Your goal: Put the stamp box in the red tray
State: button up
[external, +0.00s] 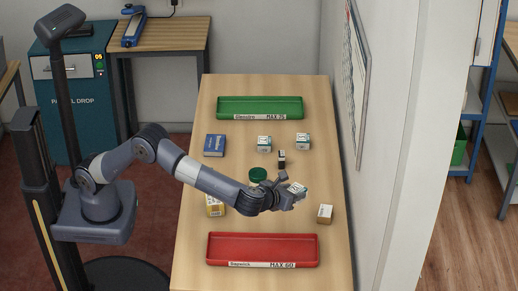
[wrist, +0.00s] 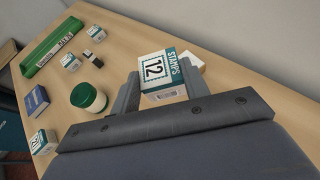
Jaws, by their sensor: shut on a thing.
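The stamp box is white and teal, marked "STAMPS" and "12" (wrist: 160,70). It sits between the two fingers of my gripper (wrist: 163,88), which is shut on it. In the external view the box (external: 298,188) is at the tip of my gripper (external: 291,195), over the right part of the counter. How far it is above the counter I cannot tell. The red tray (external: 262,235) lies at the near end of the counter, below my gripper in the picture. It looks empty and its label reads "MAX 60".
Farther back are a blue box (external: 214,145), two white-teal boxes and a green tray (external: 260,102).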

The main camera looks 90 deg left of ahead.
aim_at(254, 258)
jog(key=s+d+f+m+t+h+b, duration=0.2)
jog(key=s+d+m+t+h, duration=0.3)
jog(key=s+d, duration=0.6)
jog(key=shift+m+g, duration=0.4)
jog(key=shift+g, duration=0.2)
notch_tip(254, 258, down, 10)
jog(key=shift+r, duration=0.15)
jog(key=shift+f+b, duration=0.2)
jog(key=shift+b, duration=0.1)
jog(key=o, duration=1)
jog(key=shift+r, duration=0.15)
jog(key=shift+r, duration=0.2)
jog(key=v, duration=1.1)
jog(key=shift+s+r, duration=0.1)
jog(key=shift+s, duration=0.3)
